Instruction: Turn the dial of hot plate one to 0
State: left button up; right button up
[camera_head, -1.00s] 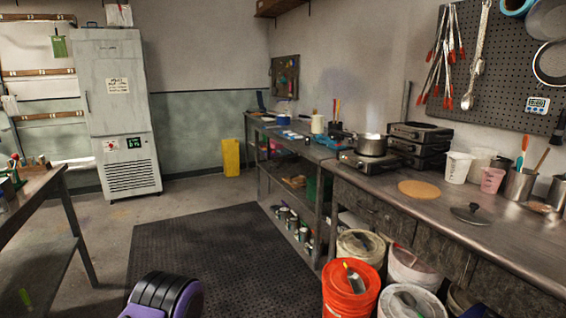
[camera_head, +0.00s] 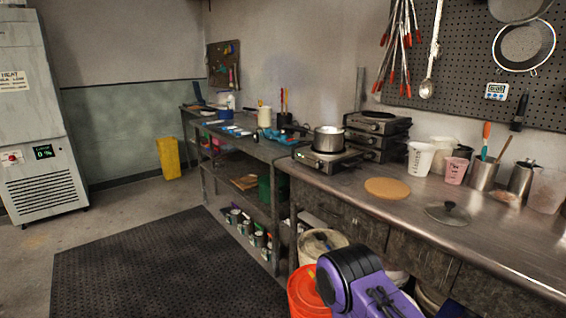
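I cannot tell from any marking which is hot plate one. A purple and black link of one of my arms shows at the bottom, in front of the bench and well short of the hot plates. No gripper fingers can be made out.
On the steel bench (camera_head: 500,228) lie a round tan board (camera_head: 387,188) and a dark lid (camera_head: 447,213), with cups and tool holders behind. An orange bucket (camera_head: 303,292) stands below, partly hidden by my arm. The black floor mat (camera_head: 150,270) is clear.

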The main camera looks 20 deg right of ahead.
aim_at(317, 165)
jog(key=z, duration=0.1)
jog(key=i, duration=0.9)
jog(key=z, duration=1)
jog(key=i, duration=0.75)
jog(key=z, duration=0.75)
